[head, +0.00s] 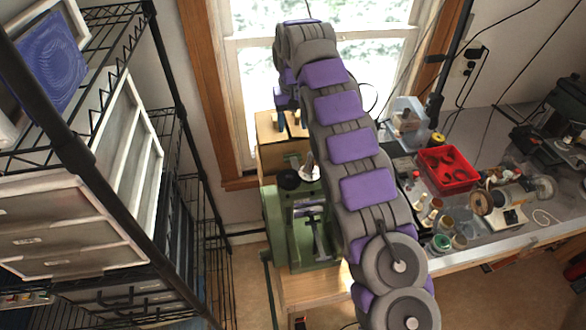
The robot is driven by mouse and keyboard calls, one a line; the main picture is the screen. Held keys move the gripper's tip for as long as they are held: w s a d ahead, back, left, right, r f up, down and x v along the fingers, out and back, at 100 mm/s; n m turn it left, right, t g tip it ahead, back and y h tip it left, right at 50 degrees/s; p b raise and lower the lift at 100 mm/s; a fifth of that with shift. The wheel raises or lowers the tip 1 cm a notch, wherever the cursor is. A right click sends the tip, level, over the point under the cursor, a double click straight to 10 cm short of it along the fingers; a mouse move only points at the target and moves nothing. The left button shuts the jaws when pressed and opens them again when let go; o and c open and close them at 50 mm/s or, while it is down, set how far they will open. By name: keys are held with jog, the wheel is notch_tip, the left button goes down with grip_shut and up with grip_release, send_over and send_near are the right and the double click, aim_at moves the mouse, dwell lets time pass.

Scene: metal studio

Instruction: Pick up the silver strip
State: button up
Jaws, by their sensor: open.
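I cannot clearly make out a silver strip. A narrow silvery metal piece (319,236) shows on the green machine (276,222), but I cannot tell whether it is the strip. My grey and purple arm reaches up the picture and bends down in front of the window. My gripper (289,117) is small and partly hidden by the arm. Its two pale tips appear apart, with nothing visible between them, over or in front of the wooden box (268,140).
A black wire shelf with drawers (75,225) stands on the left. On the right, a workbench (490,258) holds a red tray (447,170), a clear bin (407,115), spools (482,203) and small jars. Bare floor (235,265) shows between shelf and machine.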

jog(key=b, duration=0.2)
send_over(296, 166)
notch_tip(296, 166, down, 4)
jog(key=f, duration=0.4)
jog(key=a+f, duration=0.1)
jog(key=f, duration=0.2)
jog(key=shift+s, duration=0.15)
jog(key=shift+d+f+b, duration=0.35)
jog(key=shift+d+f, duration=0.15)
jog(key=f, duration=0.4)
jog(key=shift+w+d+f+b, duration=0.15)
jog(key=shift+w+f+b, duration=0.05)
jog(key=shift+b, duration=0.2)
jog(key=shift+a+f, duration=0.1)
jog(key=shift+a, duration=0.3)
jog(key=shift+d, duration=0.4)
jog(key=c, duration=0.6)
jog(key=shift+a, duration=0.1)
jog(key=c, duration=0.4)
jog(key=shift+a, duration=0.1)
grip_shut()
